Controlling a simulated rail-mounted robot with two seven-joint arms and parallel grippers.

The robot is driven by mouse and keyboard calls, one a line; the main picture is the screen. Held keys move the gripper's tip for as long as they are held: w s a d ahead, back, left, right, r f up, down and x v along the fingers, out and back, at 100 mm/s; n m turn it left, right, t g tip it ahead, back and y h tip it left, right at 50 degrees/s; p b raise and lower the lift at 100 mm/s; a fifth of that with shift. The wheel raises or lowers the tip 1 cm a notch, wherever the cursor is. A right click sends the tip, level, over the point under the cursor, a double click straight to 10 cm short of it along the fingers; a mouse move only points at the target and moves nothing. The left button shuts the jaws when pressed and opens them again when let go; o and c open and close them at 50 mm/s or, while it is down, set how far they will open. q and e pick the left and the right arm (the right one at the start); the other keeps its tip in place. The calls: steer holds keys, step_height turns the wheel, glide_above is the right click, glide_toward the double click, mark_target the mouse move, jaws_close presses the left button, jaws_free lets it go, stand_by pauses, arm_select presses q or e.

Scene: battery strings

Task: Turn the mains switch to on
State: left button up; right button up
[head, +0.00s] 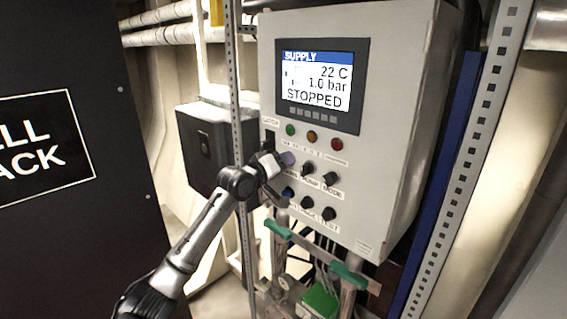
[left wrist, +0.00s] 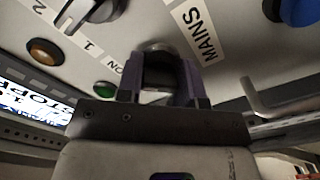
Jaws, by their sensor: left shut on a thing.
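The control panel (head: 375,200) is a light grey box with a screen (head: 317,85) reading SUPPLY, 22 C, 1.0 bar, STOPPED. My left gripper (head: 284,160) is at the left end of the upper knob row and covers the mains switch in the head view. In the left wrist view, my left gripper (left wrist: 162,68) is shut on the mains switch (left wrist: 159,50), a dark knob between the two fingers. The MAINS label (left wrist: 199,33) and an ON mark (left wrist: 117,68) are beside it. Which way the switch points is hidden by the fingers. My right gripper is not in view.
Other dark knobs (head: 331,179) are close to the right and below. Green, amber and red lamps (head: 311,136) are above. Pipes with green handles (head: 349,275) stand below the panel. A dark box (head: 205,143) is behind my left arm.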

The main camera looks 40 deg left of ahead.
arm_select(q)
steer(key=shift+f, duration=0.1)
stand_by(0.4)
steer(key=o, duration=0.9)
steer(key=shift+o, duration=0.2)
steer(key=shift+s+b, duration=0.3)
steer(key=shift+s, duration=0.15)
steer(key=s+a+b, duration=0.1)
steer(key=s+b, duration=0.4)
steer(key=s, duration=0.7)
steer(key=shift+s+a, duration=0.25)
steer(key=shift+s, duration=0.15)
